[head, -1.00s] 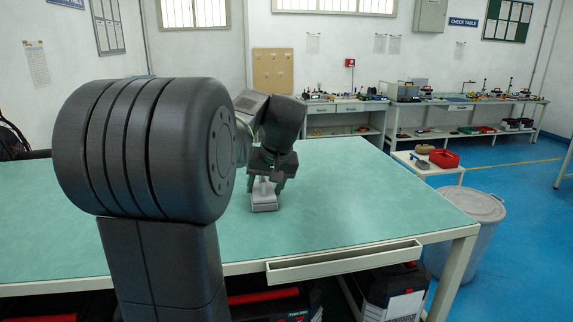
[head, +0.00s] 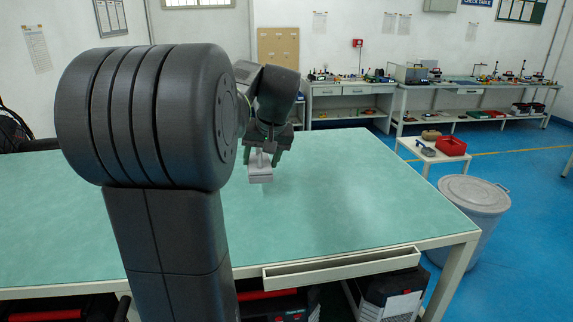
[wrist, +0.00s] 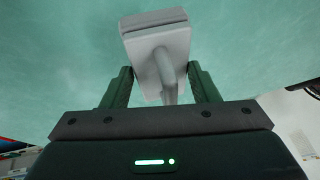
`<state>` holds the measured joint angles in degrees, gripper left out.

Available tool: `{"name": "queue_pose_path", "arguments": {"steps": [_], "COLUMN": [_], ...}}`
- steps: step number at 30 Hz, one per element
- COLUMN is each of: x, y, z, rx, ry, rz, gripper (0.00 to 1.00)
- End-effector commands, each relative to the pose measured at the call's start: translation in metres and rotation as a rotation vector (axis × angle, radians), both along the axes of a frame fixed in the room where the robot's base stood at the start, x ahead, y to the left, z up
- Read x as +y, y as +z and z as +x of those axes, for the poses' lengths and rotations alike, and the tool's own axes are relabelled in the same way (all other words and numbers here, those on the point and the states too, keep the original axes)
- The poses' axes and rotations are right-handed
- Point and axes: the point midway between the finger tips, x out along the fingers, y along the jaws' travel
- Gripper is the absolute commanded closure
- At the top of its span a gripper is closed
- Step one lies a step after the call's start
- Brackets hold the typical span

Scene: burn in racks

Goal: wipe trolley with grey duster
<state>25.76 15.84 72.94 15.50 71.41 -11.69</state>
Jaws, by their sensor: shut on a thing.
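My gripper (head: 262,153) is shut on the handle of the grey duster (head: 260,173) over the green table. In the wrist view the duster (wrist: 156,38) sits between the two dark green fingers (wrist: 162,88), its flat pad pointing away from the gripper. In the head view the pad appears a little above the tabletop. A small white stand (head: 433,162), which may be the trolley, is to the right beyond the table, well apart from the gripper. It holds a red bin (head: 451,146), a dark item (head: 425,148) and a brown item (head: 431,134).
The green table (head: 340,200) is mostly bare, with an open drawer (head: 340,268) at its front edge. Cluttered white benches (head: 450,98) line the back wall. Blue floor (head: 530,180) is clear at right.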

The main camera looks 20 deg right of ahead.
Motion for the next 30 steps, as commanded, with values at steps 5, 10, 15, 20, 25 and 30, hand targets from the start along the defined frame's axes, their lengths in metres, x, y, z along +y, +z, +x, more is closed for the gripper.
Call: {"name": "queue_pose_path", "arguments": {"steps": [5, 10, 15, 20, 25, 30], "x": [0.007, 0.011, 0.011, 0.011, 0.01, 0.01], "y": [0.018, 0.025, 0.026, 0.026, 0.025, 0.025], "z": [-0.003, -0.006, -0.006, -0.006, -0.006, -0.006], "rx": [-0.002, -0.001, 0.0, -0.001, -0.001, -0.001], "ry": [0.001, 0.002, 0.001, 0.001, 0.001, 0.001], "rz": [-0.001, -0.001, 0.0, -0.001, -0.001, -0.001], "gripper": [0.67, 0.67, 0.67, 0.67, 0.67, 0.67]}}
